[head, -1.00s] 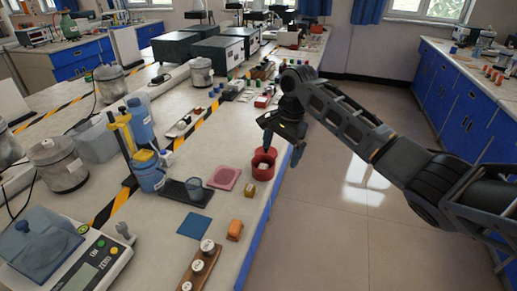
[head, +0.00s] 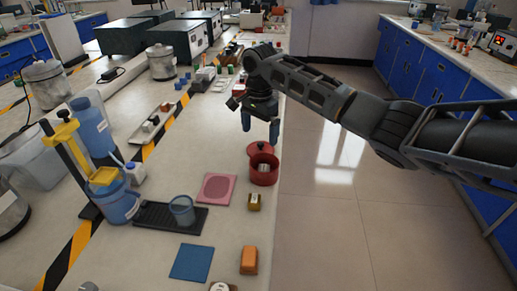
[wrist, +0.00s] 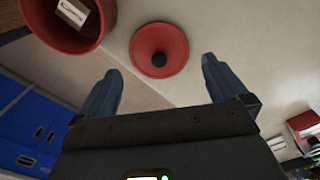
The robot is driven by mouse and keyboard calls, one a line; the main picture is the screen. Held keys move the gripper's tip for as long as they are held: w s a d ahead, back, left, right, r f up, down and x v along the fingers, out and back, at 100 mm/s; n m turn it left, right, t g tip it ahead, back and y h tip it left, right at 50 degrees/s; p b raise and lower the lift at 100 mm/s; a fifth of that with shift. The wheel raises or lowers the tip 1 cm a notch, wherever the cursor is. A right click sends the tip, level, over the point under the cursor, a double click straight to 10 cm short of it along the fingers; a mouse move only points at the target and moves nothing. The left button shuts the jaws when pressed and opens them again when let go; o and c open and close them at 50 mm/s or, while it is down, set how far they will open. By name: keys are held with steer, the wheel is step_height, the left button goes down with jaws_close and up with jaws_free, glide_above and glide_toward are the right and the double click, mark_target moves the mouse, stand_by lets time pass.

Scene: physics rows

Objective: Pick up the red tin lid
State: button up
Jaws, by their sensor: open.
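The red tin lid (head: 254,149) lies on the bench just behind the red tin, partly hidden by it in the head view. In the wrist view the lid (wrist: 148,58) is a round red disc with a black knob, apart from the tin. The open red tin (head: 264,176) stands near the bench's right edge with a pale block inside; it also shows at the top left of the wrist view (wrist: 48,36). My gripper (head: 260,131) is open and empty above the lid's far side. In the wrist view the lid appears between and beyond the fingertips (wrist: 160,65).
A black tray with a cup (head: 182,210) is to the left. Several small items stand farther back.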

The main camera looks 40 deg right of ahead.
mark_target(260, 144)
step_height(260, 144, down, 5)
steer(key=shift+s, duration=0.1)
steer(key=shift+c, duration=0.2)
steer(key=c, duration=0.6)
